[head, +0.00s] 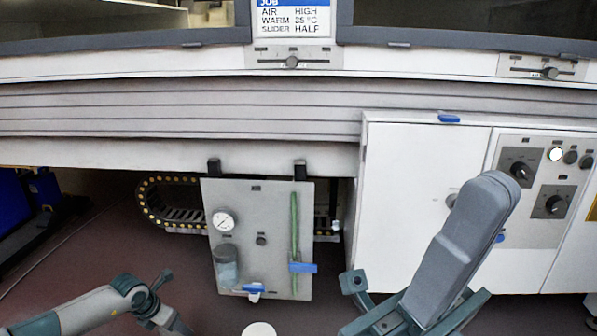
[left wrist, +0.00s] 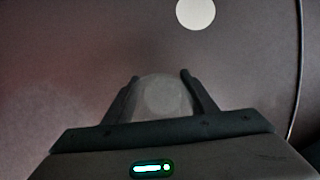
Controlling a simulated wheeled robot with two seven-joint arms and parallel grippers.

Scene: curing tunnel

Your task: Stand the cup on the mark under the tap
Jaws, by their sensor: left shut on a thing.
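In the left wrist view my left gripper (left wrist: 158,80) is shut on a see-through, faint grey cup (left wrist: 165,97), seen end-on between its two fingers. In that view a pale round mark (left wrist: 195,13) lies ahead of the cup, apart from it. In the head view a pale disc (head: 258,329), likely the same mark, is cut by the bottom edge below the panel. The blue-handled tap (head: 254,288) is low on the grey panel, above that disc. My left arm comes in from the lower left; the cup cannot be made out there. My right gripper (head: 378,300) is partly hidden by its arm.
The grey panel (head: 263,205) carries a gauge (head: 223,221), a clear bowl (head: 226,265) and a green tube with a blue lever (head: 303,267). A white cabinet (head: 405,180) with knobs stands to the right. A cable chain (head: 152,205) runs behind the panel. Dark floor is bare to the left.

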